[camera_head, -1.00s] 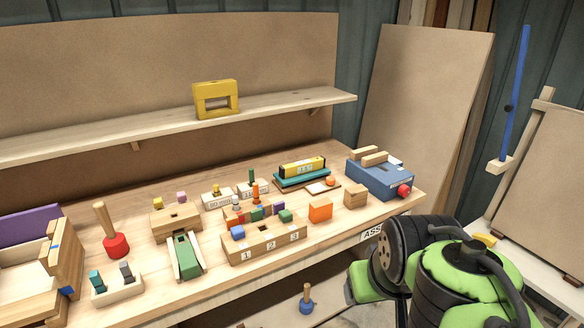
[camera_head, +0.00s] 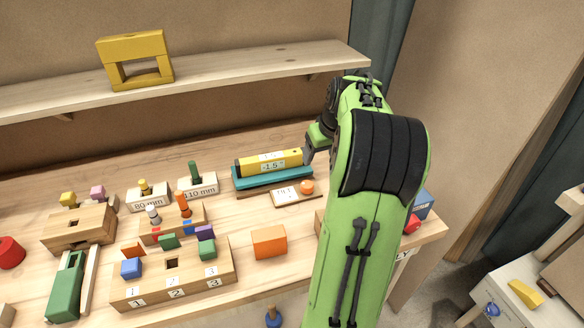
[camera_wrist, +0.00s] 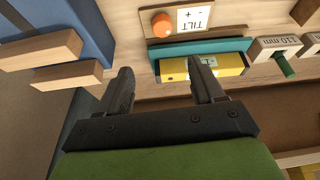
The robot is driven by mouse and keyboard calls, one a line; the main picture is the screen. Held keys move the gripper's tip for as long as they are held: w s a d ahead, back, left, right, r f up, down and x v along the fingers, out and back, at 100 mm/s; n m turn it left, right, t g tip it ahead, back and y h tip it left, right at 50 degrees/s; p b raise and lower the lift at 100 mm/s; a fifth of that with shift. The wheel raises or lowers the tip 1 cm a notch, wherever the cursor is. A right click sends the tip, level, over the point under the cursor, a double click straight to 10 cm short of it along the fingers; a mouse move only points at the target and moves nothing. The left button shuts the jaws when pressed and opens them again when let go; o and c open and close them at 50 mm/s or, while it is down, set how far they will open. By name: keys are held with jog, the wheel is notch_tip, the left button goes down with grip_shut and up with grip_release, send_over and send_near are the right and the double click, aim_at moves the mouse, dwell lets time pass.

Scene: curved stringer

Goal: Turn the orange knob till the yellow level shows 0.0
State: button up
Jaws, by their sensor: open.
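The yellow level (camera_head: 255,163) lies on a teal board (camera_head: 290,177) toward the back of the bench, and its display seems to read 1.5, perhaps with a minus sign. The orange knob (camera_head: 307,186) sits on a small wooden plate with a white label in front of it. In the wrist view the knob (camera_wrist: 161,24) is beside the TILT label, beyond the teal strip. My gripper (camera_wrist: 163,82) is open and empty there, its fingertips near the level (camera_wrist: 230,65). In the head view my gripper (camera_head: 308,150) is by the level's right end, partly hidden by my arm.
A blue box (camera_head: 424,204) with a red knob stands at the right, partly behind my arm. An orange block (camera_head: 269,241) and a numbered wooden block (camera_head: 190,283) stand in front. Labelled blocks (camera_head: 198,186) stand left of the level. A shelf (camera_head: 220,70) runs above.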

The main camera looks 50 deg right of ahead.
aim_at(307, 184)
jog(key=b+x, duration=0.1)
jog(key=x, duration=0.4)
jog(key=b+x, duration=0.1)
jog(key=x, duration=0.4)
jog(key=b+x, duration=0.1)
jog(key=x, duration=0.4)
jog(key=shift+a+b, duration=0.35)
jog(key=shift+a, duration=0.05)
jog(key=shift+s, duration=0.1)
jog(key=shift+c, duration=0.4)
jog(key=c, duration=1)
